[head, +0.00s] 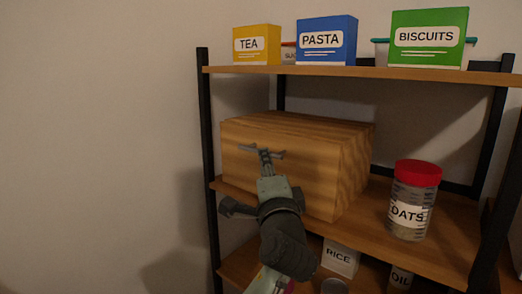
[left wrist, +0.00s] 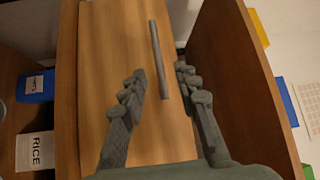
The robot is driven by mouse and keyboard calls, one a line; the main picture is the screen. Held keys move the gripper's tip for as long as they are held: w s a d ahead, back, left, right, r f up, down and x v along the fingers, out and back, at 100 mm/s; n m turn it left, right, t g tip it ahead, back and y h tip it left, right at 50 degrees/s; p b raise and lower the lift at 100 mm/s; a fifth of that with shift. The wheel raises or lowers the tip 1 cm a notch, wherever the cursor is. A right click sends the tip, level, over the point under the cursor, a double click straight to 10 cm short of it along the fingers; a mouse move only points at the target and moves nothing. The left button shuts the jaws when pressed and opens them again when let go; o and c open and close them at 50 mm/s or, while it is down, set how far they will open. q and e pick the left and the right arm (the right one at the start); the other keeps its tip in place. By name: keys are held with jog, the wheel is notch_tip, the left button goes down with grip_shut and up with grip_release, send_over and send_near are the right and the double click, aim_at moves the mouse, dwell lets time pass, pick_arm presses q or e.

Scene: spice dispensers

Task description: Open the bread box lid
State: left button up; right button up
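The bread box (head: 300,140) is a wooden box on the middle shelf, its front lid shut. A thin grey handle bar (head: 246,147) crosses the upper part of the lid, and it also shows in the left wrist view (left wrist: 159,55). My left gripper (head: 265,156) is in front of the lid, at the handle. In the left wrist view, its fingers (left wrist: 161,74) are spread, with the handle bar between them and no clear contact. Part of the handle is hidden by the gripper in the head view. My right gripper is not in view.
An oats jar (head: 411,200) with a red lid stands right of the box. Tea (head: 256,45), pasta (head: 326,41) and biscuits (head: 428,38) boxes are on the shelf above. A rice box (head: 341,259) sits below. A black shelf post (head: 208,150) is left of the box.

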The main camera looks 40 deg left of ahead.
pick_arm(q)
jog(key=x, duration=0.7)
jog(key=shift+a+f+p, duration=0.1)
jog(key=shift+a+p, duration=0.05)
jog(key=shift+p, duration=0.15)
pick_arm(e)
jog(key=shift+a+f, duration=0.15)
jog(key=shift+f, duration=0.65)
pick_arm(q)
grip_shut()
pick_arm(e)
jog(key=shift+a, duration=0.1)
